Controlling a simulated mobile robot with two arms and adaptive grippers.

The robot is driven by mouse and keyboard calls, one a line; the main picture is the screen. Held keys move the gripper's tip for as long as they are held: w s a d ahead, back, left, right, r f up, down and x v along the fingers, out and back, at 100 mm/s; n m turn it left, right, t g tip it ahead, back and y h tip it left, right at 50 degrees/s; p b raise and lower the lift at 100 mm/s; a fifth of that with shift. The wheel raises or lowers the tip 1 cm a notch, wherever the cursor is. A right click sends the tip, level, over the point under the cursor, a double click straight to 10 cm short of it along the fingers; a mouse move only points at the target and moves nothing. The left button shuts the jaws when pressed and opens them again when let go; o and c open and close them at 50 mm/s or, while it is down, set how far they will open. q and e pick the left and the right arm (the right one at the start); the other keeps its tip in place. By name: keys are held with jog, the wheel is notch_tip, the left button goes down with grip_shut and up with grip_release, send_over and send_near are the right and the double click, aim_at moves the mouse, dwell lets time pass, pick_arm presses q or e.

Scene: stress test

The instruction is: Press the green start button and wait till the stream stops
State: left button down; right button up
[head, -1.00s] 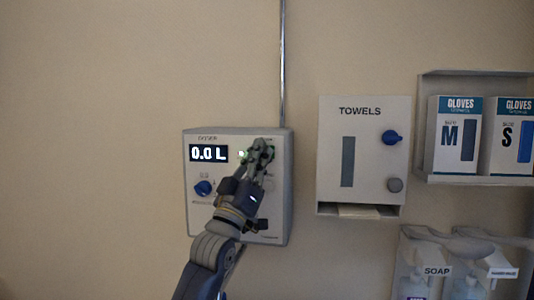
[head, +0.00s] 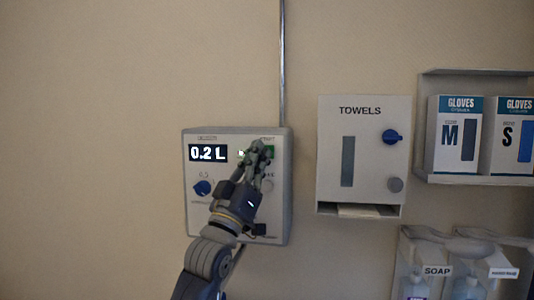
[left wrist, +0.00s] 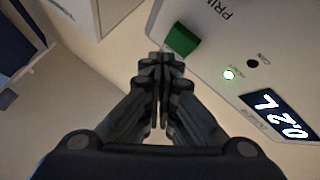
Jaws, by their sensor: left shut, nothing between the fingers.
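A pale dispenser box (head: 280,215) hangs on the wall, its display (head: 208,153) reading 0.2 L. The display also shows in the left wrist view (left wrist: 280,115), rotated. The green start button (left wrist: 181,39) stands out from the panel just beyond my left fingertips; it is partly covered in the head view (head: 270,146). My left gripper (head: 257,150) is shut and empty, in front of the button; in the left wrist view its tips (left wrist: 163,58) appear close to the button, contact unclear. A small indicator (left wrist: 229,74) is lit. No stream is visible; my arm hides part of the box's lower area.
A blue knob (head: 202,187) sits on the box's left side. A towel dispenser (head: 380,115) hangs to the right. Further right are glove boxes (head: 453,135) on a shelf and soap dispensers (head: 437,271) below. A metal pipe (head: 282,60) runs above the box. The left wall is bare.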

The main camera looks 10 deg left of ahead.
pick_arm(q)
jog(key=s, duration=0.4)
jog(key=shift+s, duration=0.25)
dwell(0.6)
